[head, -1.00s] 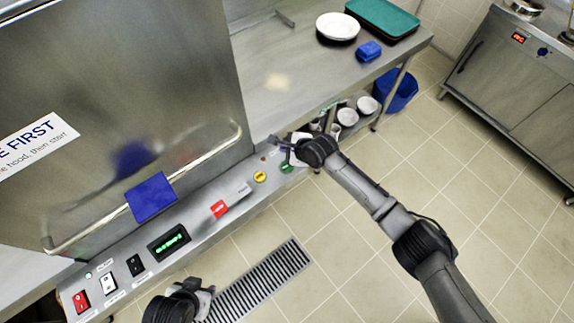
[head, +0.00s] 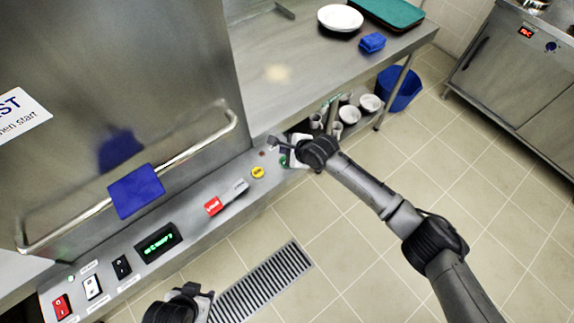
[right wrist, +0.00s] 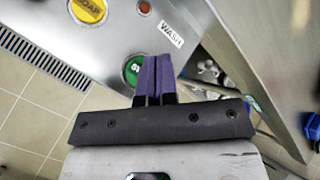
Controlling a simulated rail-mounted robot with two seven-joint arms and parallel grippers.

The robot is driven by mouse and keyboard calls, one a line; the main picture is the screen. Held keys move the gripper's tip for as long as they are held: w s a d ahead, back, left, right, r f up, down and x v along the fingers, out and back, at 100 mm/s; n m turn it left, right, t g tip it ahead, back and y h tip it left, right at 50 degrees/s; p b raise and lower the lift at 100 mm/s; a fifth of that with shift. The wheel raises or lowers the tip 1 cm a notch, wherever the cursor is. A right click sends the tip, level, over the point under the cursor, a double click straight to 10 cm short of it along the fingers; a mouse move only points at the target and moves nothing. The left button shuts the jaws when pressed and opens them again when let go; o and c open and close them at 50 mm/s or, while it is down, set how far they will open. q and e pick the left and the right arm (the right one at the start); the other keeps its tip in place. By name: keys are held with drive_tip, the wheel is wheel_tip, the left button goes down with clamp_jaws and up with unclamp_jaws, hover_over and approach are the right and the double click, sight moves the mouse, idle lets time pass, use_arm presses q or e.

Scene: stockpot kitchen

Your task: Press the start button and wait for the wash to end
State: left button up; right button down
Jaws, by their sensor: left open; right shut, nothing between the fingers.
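The green start button (right wrist: 132,68) is on the control panel (head: 232,208), beside the "WASH" label in the right wrist view. My right gripper (right wrist: 153,62) is shut and empty, its purple fingertips over the button's right edge; whether they touch it is unclear. In the head view the right gripper (head: 274,144) is at the panel's far right end, and the green button (head: 283,160) is partly hidden beside it. The panel's display (head: 158,242) is lit with green text too small to read. My left gripper (head: 205,298) is open, low in the picture, over the floor.
The metal hood (head: 120,90) with a bar handle (head: 190,150) and blue pad (head: 136,191) stands behind the panel. A counter (head: 300,75) extends right. Floor in front is clear.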

drive_tip(key=shift+f+b, duration=0.4)
drive_tip(key=shift+f, duration=1.25)
use_arm(q)
wheel_tip(320, 180, down, 2)
drive_tip(key=shift+d, duration=0.1)
use_arm(e)
drive_tip(key=shift+f, duration=0.1)
idle(0.4)
use_arm(q)
drive_tip(key=shift+r, duration=0.1)
use_arm(e)
drive_tip(key=shift+f, duration=0.2)
drive_tip(key=shift+f, duration=0.2)
